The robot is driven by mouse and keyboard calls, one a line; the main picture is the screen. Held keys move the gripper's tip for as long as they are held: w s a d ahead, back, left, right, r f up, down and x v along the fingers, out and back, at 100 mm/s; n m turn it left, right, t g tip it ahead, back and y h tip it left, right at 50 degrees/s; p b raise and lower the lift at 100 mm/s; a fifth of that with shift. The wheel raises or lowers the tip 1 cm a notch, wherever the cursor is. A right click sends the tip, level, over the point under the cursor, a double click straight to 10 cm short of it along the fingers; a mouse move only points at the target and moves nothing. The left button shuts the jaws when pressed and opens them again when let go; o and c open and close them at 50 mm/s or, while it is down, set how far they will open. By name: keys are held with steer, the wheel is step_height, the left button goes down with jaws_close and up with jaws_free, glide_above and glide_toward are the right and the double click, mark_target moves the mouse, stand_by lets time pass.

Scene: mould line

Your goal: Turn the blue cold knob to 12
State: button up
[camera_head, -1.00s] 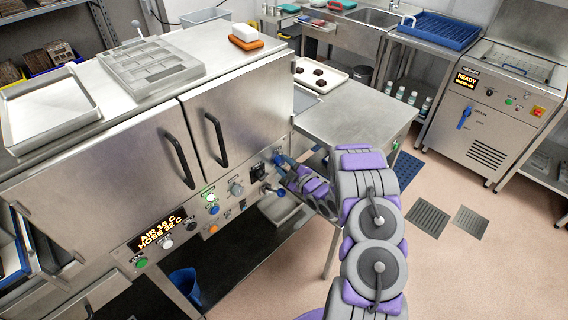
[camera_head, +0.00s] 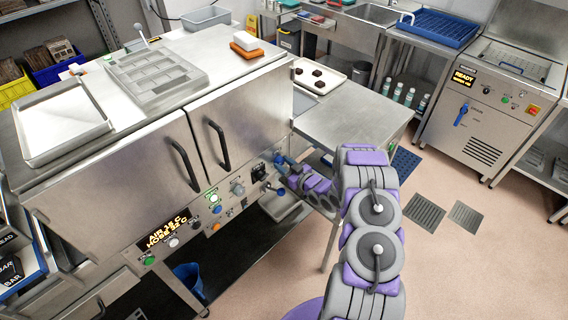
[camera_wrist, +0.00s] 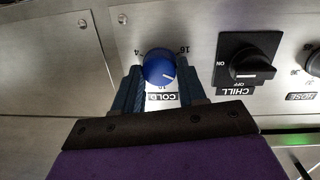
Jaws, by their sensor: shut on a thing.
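The blue cold knob (camera_wrist: 158,66) sits on the steel panel in the wrist view, above the COLD label (camera_wrist: 163,97). Its white pointer mark faces lower right, between the 10 at the bottom and the 16 at upper right. The 4 is at upper left. My gripper (camera_wrist: 160,80) is shut on the knob, one dark blue finger on each side, partly covering the marks around it. In the head view my gripper (camera_head: 285,166) reaches the right end of the panel, and the knob is too small to tell apart there.
The black CHILL switch (camera_wrist: 249,66) is close to the right of my gripper in the wrist view, with a HOSE knob (camera_wrist: 314,61) beyond. In the head view a steel side table (camera_head: 350,112) stands just right of the panel. A blue bucket (camera_head: 189,280) is below.

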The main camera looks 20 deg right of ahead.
steer(key=shift+d+m, duration=0.1)
steer(key=shift+m, duration=0.2)
steer(key=o, duration=1.1)
steer(key=shift+c, duration=0.2)
steer(key=v, duration=1.7)
steer(key=shift+d+p, duration=0.25)
steer(key=shift+p, duration=0.2)
steer(key=shift+s+f, duration=0.1)
steer(key=shift+s, duration=0.1)
